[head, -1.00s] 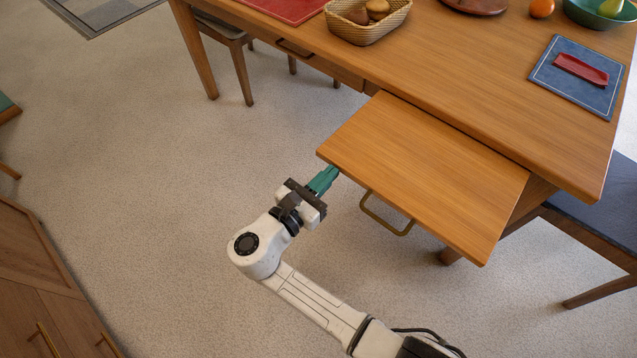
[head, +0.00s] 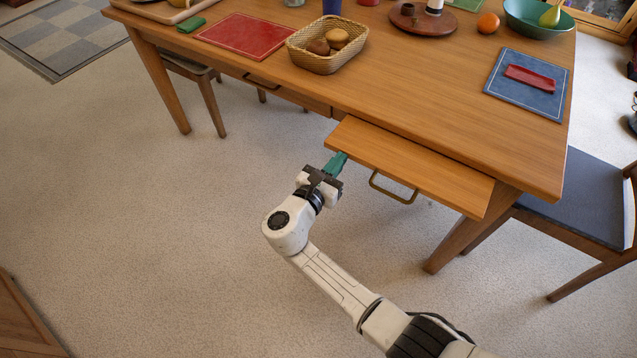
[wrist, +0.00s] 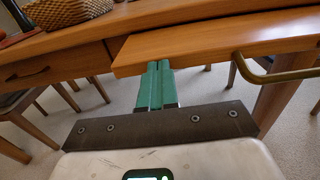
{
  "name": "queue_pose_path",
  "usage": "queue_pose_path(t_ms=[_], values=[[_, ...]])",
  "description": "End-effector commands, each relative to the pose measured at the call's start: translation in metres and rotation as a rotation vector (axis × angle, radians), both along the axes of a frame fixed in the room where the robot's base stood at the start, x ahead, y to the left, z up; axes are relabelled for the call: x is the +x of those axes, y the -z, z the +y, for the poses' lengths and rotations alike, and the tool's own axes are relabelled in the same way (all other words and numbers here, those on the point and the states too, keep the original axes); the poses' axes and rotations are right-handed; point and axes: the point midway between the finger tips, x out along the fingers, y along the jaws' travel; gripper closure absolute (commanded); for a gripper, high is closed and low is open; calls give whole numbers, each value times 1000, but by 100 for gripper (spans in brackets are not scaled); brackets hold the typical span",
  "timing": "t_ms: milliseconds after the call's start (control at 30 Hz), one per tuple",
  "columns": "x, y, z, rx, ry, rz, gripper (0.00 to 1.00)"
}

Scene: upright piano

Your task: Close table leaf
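The wooden table leaf (head: 410,165) sticks out from under the near edge of the dining table (head: 430,75), partly slid in. A brass handle (head: 393,190) hangs on its front edge. My gripper (head: 338,160) is at the left end of the leaf's front edge, left of the handle. In the wrist view, the leaf (wrist: 215,42) spans the top, and my green fingers (wrist: 160,68) are side by side with their tips at its front edge, seemingly touching it. The fingers look closed together with nothing between them.
A drawer with a handle (head: 262,82) is left of the leaf. A basket of bread (head: 327,45), a red mat (head: 246,36) and a blue mat (head: 526,84) lie on the tabletop. A chair (head: 590,200) stands at the right. Carpet in front is clear.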

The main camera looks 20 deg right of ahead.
Motion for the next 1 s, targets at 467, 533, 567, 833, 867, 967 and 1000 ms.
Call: queue_pose_path(t_ms=[467,533,567,833,867,967,1000], values=[[46,1,-64,-1,1,0,100],[48,1,-66,0,1,0,100],[48,1,-66,0,0,0,100],[49,0,-67,0,0,0,100],[49,0,-66,0,0,0,100],[48,0,-66,0,0,0,100],[48,0,-66,0,0,0,100]])
